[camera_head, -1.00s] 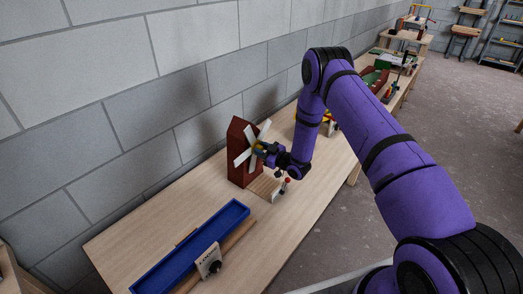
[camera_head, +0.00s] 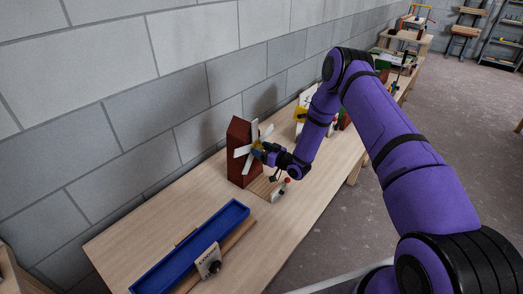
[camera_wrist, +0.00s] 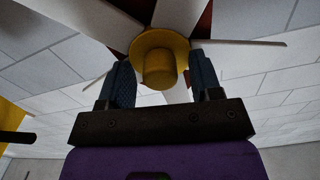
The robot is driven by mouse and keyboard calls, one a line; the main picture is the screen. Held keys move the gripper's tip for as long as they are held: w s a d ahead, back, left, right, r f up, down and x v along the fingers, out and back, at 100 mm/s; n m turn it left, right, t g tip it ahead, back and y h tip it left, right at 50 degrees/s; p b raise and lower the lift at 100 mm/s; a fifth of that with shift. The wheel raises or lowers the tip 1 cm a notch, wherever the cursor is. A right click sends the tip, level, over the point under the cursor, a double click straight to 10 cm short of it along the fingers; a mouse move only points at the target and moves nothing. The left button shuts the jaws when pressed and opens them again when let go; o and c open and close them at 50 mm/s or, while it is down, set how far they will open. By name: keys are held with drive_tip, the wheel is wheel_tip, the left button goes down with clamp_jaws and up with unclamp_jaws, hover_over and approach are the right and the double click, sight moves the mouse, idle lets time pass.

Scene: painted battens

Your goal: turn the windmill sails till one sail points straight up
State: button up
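The windmill has a dark red-brown tower (camera_head: 237,150) standing on the bench, with white sails (camera_head: 254,131) on its front. In the head view one sail points close to straight up; I cannot tell if it is exact. In the wrist view a yellow hub with a round knob (camera_wrist: 159,69) sits at the centre, and white sails (camera_wrist: 176,13) spread around it. My gripper (camera_head: 262,149) is at the hub. In the wrist view my gripper (camera_wrist: 160,80) has one finger on each side of the knob, with gaps showing on both sides. It hides part of the hub in the head view.
A blue tray (camera_head: 190,247) and a small sign block (camera_head: 208,262) lie at the bench's near end. The grey block wall (camera_head: 150,100) runs close behind the windmill.

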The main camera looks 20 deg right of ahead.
drive_tip(key=v, duration=1)
drive_tip(key=shift+s+d, duration=0.2)
drive_tip(key=shift+s, duration=0.15)
drive_tip(key=shift+w+r, duration=0.1)
drive_tip(key=w+d+r+g+h, duration=0.15)
drive_tip(key=r+h, duration=0.25)
drive_tip(key=r, duration=0.8)
drive_tip(key=w+d+r+g+h, duration=0.1)
drive_tip(key=d+r+h, duration=0.15)
drive_tip(key=r, duration=0.95)
drive_tip(key=s+r+m+g+h, duration=0.1)
drive_tip(key=s+r+h, duration=0.2)
drive_tip(key=s+r, duration=0.5)
drive_tip(key=s+r+m+g+h, duration=0.3)
drive_tip(key=s+r, duration=0.9)
drive_tip(key=s, duration=0.3)
drive_tip(key=s+a+r+g+y, duration=0.1)
drive_tip(key=s, duration=0.9)
drive_tip(key=s+a+r+m+g+y, duration=0.1)
drive_tip(key=s+a+g, duration=0.1)
drive_tip(key=s, duration=0.8)
drive_tip(key=shift+r+m, duration=0.15)
drive_tip(key=shift+m, duration=0.15)
